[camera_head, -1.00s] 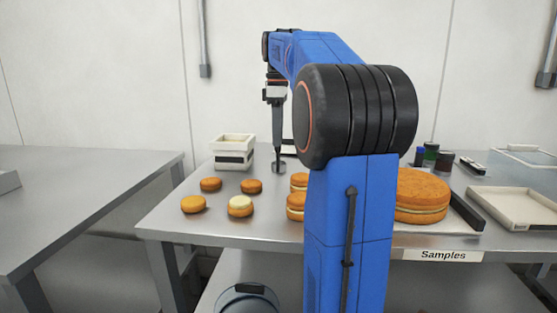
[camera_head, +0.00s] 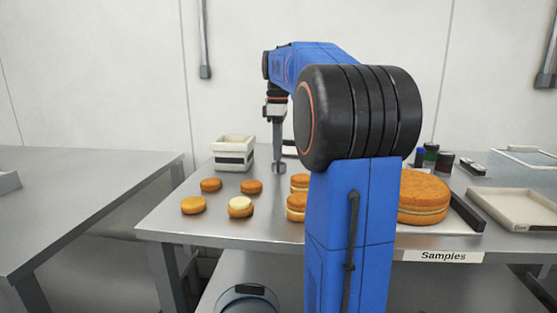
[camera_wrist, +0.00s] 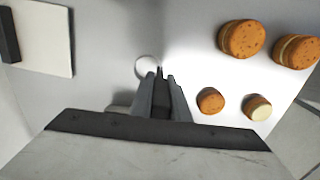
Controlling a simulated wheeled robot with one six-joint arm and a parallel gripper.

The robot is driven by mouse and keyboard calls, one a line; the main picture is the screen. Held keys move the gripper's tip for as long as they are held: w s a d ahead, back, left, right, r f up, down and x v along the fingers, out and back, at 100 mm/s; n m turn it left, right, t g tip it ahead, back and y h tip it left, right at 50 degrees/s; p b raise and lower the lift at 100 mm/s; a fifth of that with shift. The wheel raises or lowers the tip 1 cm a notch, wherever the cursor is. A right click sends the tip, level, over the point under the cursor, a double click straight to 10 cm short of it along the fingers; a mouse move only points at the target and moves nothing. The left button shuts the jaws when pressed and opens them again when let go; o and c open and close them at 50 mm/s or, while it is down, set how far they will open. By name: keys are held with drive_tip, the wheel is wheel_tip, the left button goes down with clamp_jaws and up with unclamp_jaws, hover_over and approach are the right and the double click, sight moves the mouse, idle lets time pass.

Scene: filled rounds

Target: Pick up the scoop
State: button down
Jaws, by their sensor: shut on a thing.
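The scoop stands near the back of the metal table, with a grey upright handle (camera_head: 279,148) and a small round bowl (camera_head: 279,168) low at the tabletop. In the wrist view its pale round bowl (camera_wrist: 147,66) shows just beyond the fingertips. My gripper (camera_head: 275,115) points down over the scoop and is shut on the upper part of its handle. In the wrist view my gripper (camera_wrist: 161,82) has its fingers close together around the dark handle. The bowl looks to be at table level; I cannot tell whether it touches.
White stacked containers (camera_head: 233,152) stand left of the scoop. Several orange rounds lie in front, one with a pale top (camera_head: 240,207). A large filled round (camera_head: 423,196) and a white tray (camera_head: 515,208) are at the right. My arm hides the table's middle.

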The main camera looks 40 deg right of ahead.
drive_tip(key=shift+r, duration=0.1)
wheel_tip(320, 180, up, 10)
drive_tip(key=shift+f, duration=0.1)
idle(0.4)
drive_tip(key=shift+w, duration=0.1)
idle(0.4)
